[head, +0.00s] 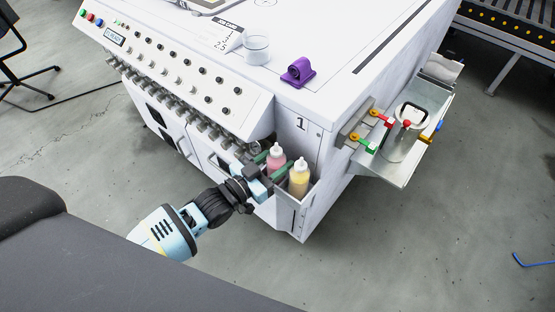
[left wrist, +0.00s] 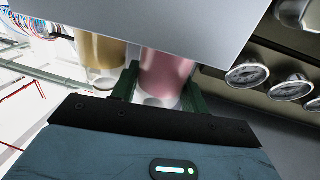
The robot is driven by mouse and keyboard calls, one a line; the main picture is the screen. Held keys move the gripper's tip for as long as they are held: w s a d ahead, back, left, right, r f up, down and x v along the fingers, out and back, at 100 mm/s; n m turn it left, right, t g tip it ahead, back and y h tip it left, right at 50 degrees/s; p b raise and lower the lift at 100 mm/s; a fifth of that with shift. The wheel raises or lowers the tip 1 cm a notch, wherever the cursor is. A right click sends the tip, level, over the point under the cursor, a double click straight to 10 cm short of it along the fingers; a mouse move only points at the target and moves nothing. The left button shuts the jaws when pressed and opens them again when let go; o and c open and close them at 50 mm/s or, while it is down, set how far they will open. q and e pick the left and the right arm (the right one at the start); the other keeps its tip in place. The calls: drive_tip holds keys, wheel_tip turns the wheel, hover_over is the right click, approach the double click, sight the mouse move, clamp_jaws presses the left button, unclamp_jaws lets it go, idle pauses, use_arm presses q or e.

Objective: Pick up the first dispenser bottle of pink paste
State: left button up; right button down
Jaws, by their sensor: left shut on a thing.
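The dispenser bottle of pink paste (head: 275,163) stands upright in a holder on the corner of the white machine, with a white nozzle cap on top. My left gripper (head: 270,164) is at this bottle, with its green fingers on either side of it and shut on it. In the left wrist view the pink bottle (left wrist: 166,75) sits between the two fingers (left wrist: 158,88), its upper part hidden by a grey panel. A bottle of yellow paste (head: 299,178) stands close beside it on the right and also shows in the left wrist view (left wrist: 100,50). My right gripper is not in view.
The white machine (head: 330,75) carries a purple holder (head: 298,72) and a clear cup (head: 256,50) on top. Knobs and nozzles line its front. A metal side shelf (head: 398,172) holds a canister and coloured valves. Open grey floor lies in front.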

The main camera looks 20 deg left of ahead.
sight(276, 146)
use_arm(q)
drive_tip(key=r, duration=0.2)
drive_tip(key=r+p, duration=0.1)
drive_tip(key=r, duration=0.3)
drive_tip(key=shift+s+r, duration=0.25)
drive_tip(key=shift+r, duration=0.1)
drive_tip(key=s+a, duration=0.3)
drive_tip(key=s, duration=1.5)
drive_tip(key=shift+s, duration=0.25)
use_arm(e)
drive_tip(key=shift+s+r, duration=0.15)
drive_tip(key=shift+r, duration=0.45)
use_arm(q)
drive_tip(key=shift+f, duration=0.1)
